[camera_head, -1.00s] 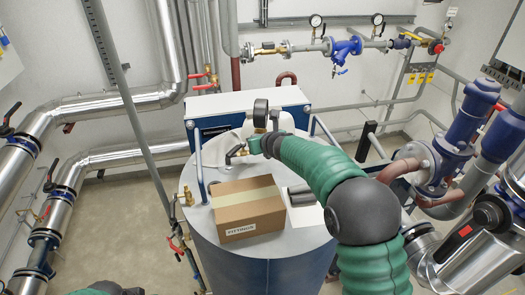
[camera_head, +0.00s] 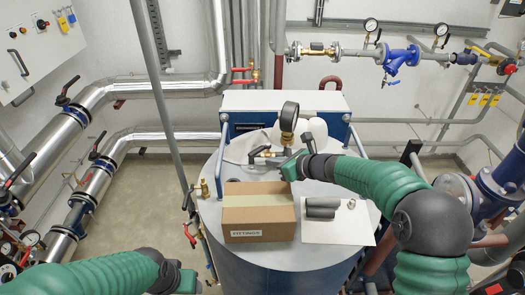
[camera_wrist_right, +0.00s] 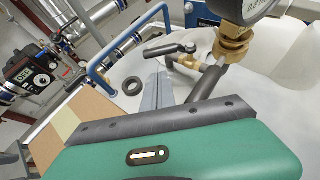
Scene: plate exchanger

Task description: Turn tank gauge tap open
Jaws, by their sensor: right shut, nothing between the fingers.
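The tank gauge (camera_head: 289,115) stands upright on the tank top, and its brass fitting also shows in the right wrist view (camera_wrist_right: 233,45). The tap's black lever (camera_head: 261,150) sticks out beside the gauge; in the right wrist view the lever (camera_wrist_right: 168,50) points left from a small brass body (camera_wrist_right: 187,62). My right gripper (camera_head: 285,160) is just in front of the gauge stem. Its grey fingers (camera_wrist_right: 158,92) are shut and empty, close below the lever; contact cannot be told. My left gripper (camera_head: 186,280) is low at the front, left of the tank, its fingers unclear.
A cardboard box (camera_head: 258,228) marked FITTINGS sits on the tank top (camera_head: 280,258), with grey rolls (camera_head: 321,207) and a white sheet (camera_head: 322,232) to its right. A blue rail (camera_head: 222,150) stands left of the gauge. A black ring (camera_wrist_right: 132,86) lies near the fingers.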

